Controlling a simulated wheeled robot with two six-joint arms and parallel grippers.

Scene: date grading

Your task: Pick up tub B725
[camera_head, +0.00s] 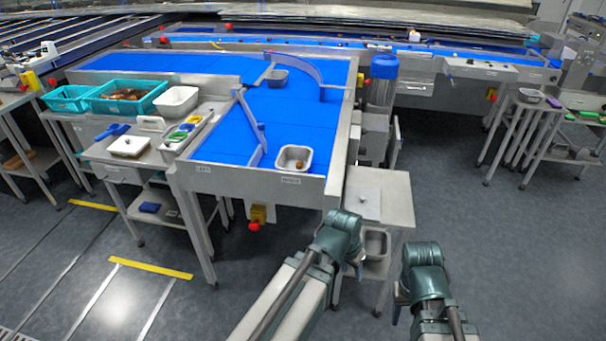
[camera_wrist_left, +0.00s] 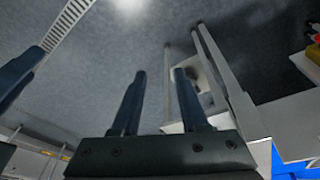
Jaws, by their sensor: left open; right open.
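No label B725 is legible, so I cannot tell which tub it is. A steel tub (camera_head: 293,166) with a few brown dates stands at the near end of the blue belt. A further steel tub (camera_head: 376,243) sits on the lower shelf of the small side stand. My left gripper (camera_head: 357,268) hangs near that stand, mostly hidden behind its wrist; in the left wrist view its fingers (camera_wrist_left: 160,75) are apart with nothing between them. My right gripper (camera_head: 398,312) points down, right of the stand, open.
The side stand (camera_head: 394,192) adjoins the belt's near end. A red stop button (camera_head: 254,226) sits below the belt's front edge. Teal crates (camera_head: 128,97) and a white tub (camera_head: 177,101) are on the left. Clear floor (camera_head: 480,240) lies on the right.

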